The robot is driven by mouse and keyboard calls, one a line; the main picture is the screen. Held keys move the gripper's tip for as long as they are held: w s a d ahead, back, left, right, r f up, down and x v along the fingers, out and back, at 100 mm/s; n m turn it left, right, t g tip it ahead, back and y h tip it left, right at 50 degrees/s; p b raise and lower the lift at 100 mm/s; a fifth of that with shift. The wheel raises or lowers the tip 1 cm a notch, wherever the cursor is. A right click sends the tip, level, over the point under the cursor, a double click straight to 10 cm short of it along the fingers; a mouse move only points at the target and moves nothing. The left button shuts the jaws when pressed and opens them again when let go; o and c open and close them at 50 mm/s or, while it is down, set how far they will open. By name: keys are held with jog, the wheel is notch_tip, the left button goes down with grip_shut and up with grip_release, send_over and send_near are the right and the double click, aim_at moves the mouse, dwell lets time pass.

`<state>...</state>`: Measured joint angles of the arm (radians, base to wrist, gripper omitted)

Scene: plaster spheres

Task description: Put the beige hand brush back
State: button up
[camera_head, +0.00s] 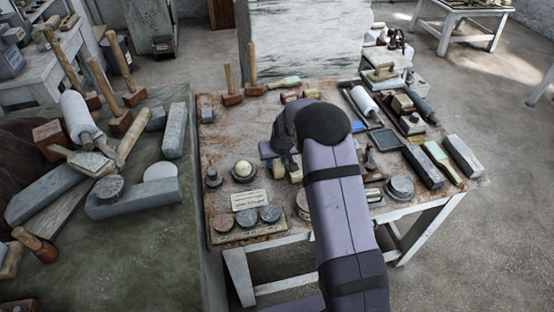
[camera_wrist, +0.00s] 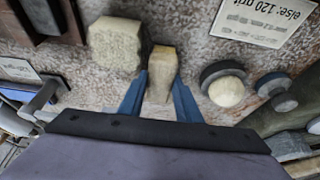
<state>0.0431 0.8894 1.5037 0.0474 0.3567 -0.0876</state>
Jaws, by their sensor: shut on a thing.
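My gripper (camera_wrist: 160,84) is shut on a beige, block-shaped piece, which I take to be the beige hand brush (camera_wrist: 162,66). Its blue fingers stand on either side of the piece, low over the stained table top. I cannot tell whether the brush touches the table. In the head view my arm covers most of the gripper, and the beige end of the brush (camera_head: 278,169) shows beside it. Any bristles are hidden.
A cream octagonal block (camera_wrist: 115,45) stands close left of the brush in the wrist view. A dark-based knob with a cream ball (camera_wrist: 227,91) is to the right, and a printed card (camera_wrist: 262,18) lies beyond. The table (camera_head: 232,124) is crowded at right, barer at back left.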

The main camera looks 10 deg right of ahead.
jog(key=shift+f, duration=0.15)
jog(key=o, duration=1.1)
jog(key=shift+s+r, duration=0.1)
jog(key=shift+r, duration=0.45)
jog(key=b+v, duration=0.3)
jog(key=v, duration=0.8)
jog(key=shift+s+r, duration=0.1)
jog(key=shift+s, duration=0.1)
jog(key=s+f+g, duration=0.1)
jog(key=s, duration=0.9)
jog(key=s+a+f+g, duration=0.1)
jog(key=s+g, duration=0.1)
jog(key=s, duration=0.9)
jog(key=s+a+f+g, duration=0.1)
jog(key=s, duration=0.9)
jog(key=shift+s, duration=0.25)
